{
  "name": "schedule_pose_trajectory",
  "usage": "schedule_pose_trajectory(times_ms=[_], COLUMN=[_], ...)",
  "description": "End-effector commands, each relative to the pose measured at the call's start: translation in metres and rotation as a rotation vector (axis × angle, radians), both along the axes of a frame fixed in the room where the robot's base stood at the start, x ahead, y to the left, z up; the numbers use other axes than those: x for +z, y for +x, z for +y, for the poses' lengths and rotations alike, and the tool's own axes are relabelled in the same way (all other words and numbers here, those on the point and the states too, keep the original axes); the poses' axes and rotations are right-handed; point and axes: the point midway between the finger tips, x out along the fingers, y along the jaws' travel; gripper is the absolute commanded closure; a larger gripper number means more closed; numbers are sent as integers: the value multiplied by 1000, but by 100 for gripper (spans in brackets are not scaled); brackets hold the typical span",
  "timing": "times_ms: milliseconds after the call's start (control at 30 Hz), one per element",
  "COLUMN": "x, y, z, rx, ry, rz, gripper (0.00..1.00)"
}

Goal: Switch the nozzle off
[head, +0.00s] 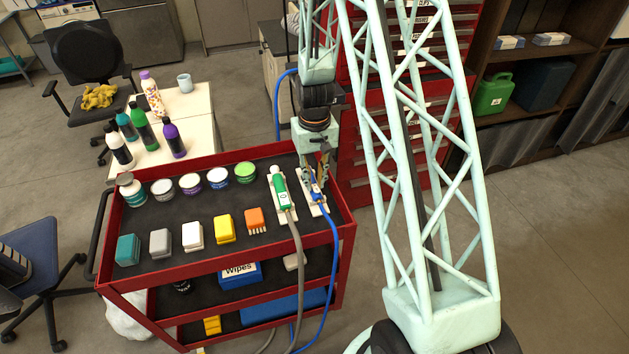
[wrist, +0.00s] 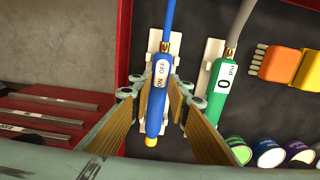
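In the head view the blue nozzle (head: 316,192) is partly hidden by my gripper (head: 317,168). My gripper (wrist: 159,88) is open, with one wooden-faced finger on each side of the blue nozzle and small gaps between. I cannot tell which position its switch is in.
A green nozzle (wrist: 217,103) with a 0 psi display lies close beside the blue one, on its own white holder. Jars, brushes and sponges fill the rest of the red cart (head: 224,265). A red drawer cabinet (head: 372,135) stands close behind my gripper.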

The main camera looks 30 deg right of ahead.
Motion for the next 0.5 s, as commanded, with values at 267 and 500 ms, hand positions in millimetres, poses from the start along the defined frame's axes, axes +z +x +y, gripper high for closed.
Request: schedule_pose_trajectory(times_ms=[267, 500], x=[0, -1], y=[0, -1], z=[0, 1], rx=[0, -1], ry=[0, -5], rz=[-1, -24], gripper=[99, 99])
